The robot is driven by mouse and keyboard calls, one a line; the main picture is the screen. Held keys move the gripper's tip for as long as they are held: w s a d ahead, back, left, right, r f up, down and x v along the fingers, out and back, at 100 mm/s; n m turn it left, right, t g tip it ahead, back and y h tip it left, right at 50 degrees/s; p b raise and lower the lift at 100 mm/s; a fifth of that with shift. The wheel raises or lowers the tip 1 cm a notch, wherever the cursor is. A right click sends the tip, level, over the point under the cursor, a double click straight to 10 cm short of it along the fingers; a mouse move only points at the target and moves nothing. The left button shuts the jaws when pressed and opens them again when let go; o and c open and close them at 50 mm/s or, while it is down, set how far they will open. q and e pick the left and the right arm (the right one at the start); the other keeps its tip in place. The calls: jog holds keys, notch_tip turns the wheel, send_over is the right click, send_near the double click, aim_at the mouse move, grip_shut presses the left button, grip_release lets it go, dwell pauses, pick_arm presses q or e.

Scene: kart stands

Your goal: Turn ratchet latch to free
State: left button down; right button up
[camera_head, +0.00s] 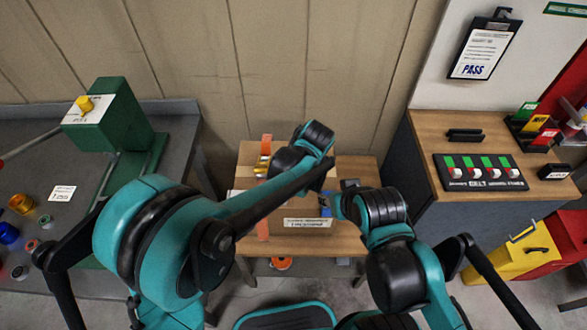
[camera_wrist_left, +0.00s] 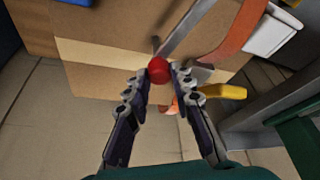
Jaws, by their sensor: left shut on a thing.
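A red ball knob (camera_wrist_left: 158,69) sits between the fingertips of my left gripper (camera_wrist_left: 158,74) in the left wrist view, and the gripper is shut on it. A grey metal bar (camera_wrist_left: 187,30) runs up and right from near the knob. A yellow handle (camera_wrist_left: 222,91) lies just right of the fingers. An orange strap (camera_wrist_left: 236,35) passes over the tan box (camera_wrist_left: 110,50); the strap also shows in the head view (camera_head: 266,143). In the head view my left arm hides the knob and its gripper. My right gripper (camera_head: 335,205) is by the box's right side, its fingers unclear.
The box stands on a small wooden table (camera_head: 345,240) against the panelled wall. A grey bench (camera_head: 110,235) with a green block (camera_head: 112,125) is at left. A wooden-topped cabinet (camera_head: 480,215) with a switch panel (camera_head: 480,172) is at right. My two arms are close together.

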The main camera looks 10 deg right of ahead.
pick_arm(q)
jog(key=shift+d+n+g+y, duration=0.1)
jog(key=shift+n+g+y, duration=0.3)
jog(key=shift+n, duration=1.2)
jog(key=c, duration=1.3)
grip_release()
jog(key=v, duration=1.2)
jog(key=shift+d, duration=0.15)
